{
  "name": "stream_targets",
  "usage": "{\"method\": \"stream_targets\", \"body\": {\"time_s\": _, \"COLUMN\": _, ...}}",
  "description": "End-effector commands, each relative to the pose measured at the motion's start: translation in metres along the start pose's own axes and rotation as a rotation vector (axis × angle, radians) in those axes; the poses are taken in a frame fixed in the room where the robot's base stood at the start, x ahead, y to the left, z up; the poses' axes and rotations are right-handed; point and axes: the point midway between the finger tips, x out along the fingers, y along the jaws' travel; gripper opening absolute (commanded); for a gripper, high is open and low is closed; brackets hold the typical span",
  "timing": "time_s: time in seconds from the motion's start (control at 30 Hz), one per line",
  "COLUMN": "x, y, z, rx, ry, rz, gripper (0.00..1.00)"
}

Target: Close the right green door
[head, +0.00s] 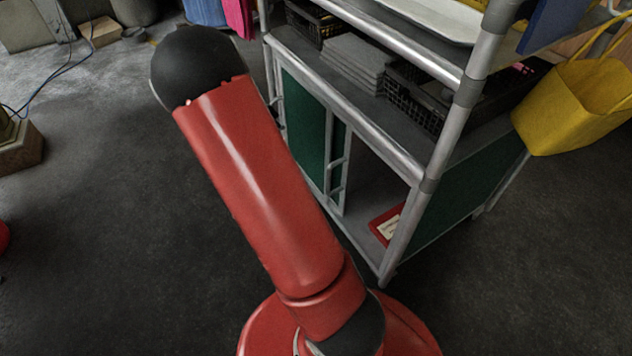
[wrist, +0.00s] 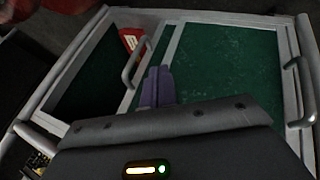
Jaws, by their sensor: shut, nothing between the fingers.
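The right green door (head: 338,145) of the metal cart is slid left, mostly overlapping the left green door (head: 303,117). A narrow green strip of it and its bar handle (head: 336,176) show beside the open right bay. In the wrist view, the right door (wrist: 158,50) and its handle (wrist: 131,66) are near the middle, with the left door (wrist: 225,65) to the right. My gripper (wrist: 157,72) is shut and empty. Its fingertips appear just right of the handle, over the door edge; contact cannot be told. My gripper is hidden in the head view.
The open bay holds a red item with a white label (head: 388,224). The left door's handle (wrist: 297,90) is at the right of the wrist view. Black baskets (head: 415,92) sit on the cart's shelf. A yellow bag (head: 575,105) hangs at right.

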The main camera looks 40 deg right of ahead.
Motion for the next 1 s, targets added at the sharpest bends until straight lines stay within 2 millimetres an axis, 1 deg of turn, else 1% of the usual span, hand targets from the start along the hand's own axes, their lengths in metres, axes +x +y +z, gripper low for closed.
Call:
{"method": "stream_targets", "body": {"time_s": 0.03, "x": 0.008, "y": -0.006, "z": 0.0, "rx": 0.022, "ry": 0.015, "rz": 0.018, "gripper": 0.0}}
{"method": "stream_targets", "body": {"time_s": 0.1, "x": 0.013, "y": -0.009, "z": -0.001, "rx": 0.044, "ry": 0.026, "rz": 0.031, "gripper": 0.0}}
{"method": "stream_targets", "body": {"time_s": 0.27, "x": 0.028, "y": -0.009, "z": -0.002, "rx": 0.056, "ry": 0.03, "rz": 0.039, "gripper": 0.0}}
{"method": "stream_targets", "body": {"time_s": 0.37, "x": 0.047, "y": -0.008, "z": -0.002, "rx": 0.054, "ry": 0.03, "rz": 0.04, "gripper": 0.0}}
{"method": "stream_targets", "body": {"time_s": 0.6, "x": 0.099, "y": -0.007, "z": -0.003, "rx": 0.053, "ry": 0.029, "rz": 0.039, "gripper": 0.0}}
{"method": "stream_targets", "body": {"time_s": 0.7, "x": 0.118, "y": -0.005, "z": -0.004, "rx": 0.054, "ry": 0.028, "rz": 0.039, "gripper": 0.0}}
{"method": "stream_targets", "body": {"time_s": 0.8, "x": 0.121, "y": 0.012, "z": -0.004, "rx": 0.053, "ry": 0.028, "rz": 0.035, "gripper": 0.0}}
{"method": "stream_targets", "body": {"time_s": 1.0, "x": 0.129, "y": 0.028, "z": -0.003, "rx": 0.052, "ry": 0.029, "rz": 0.035, "gripper": 0.0}}
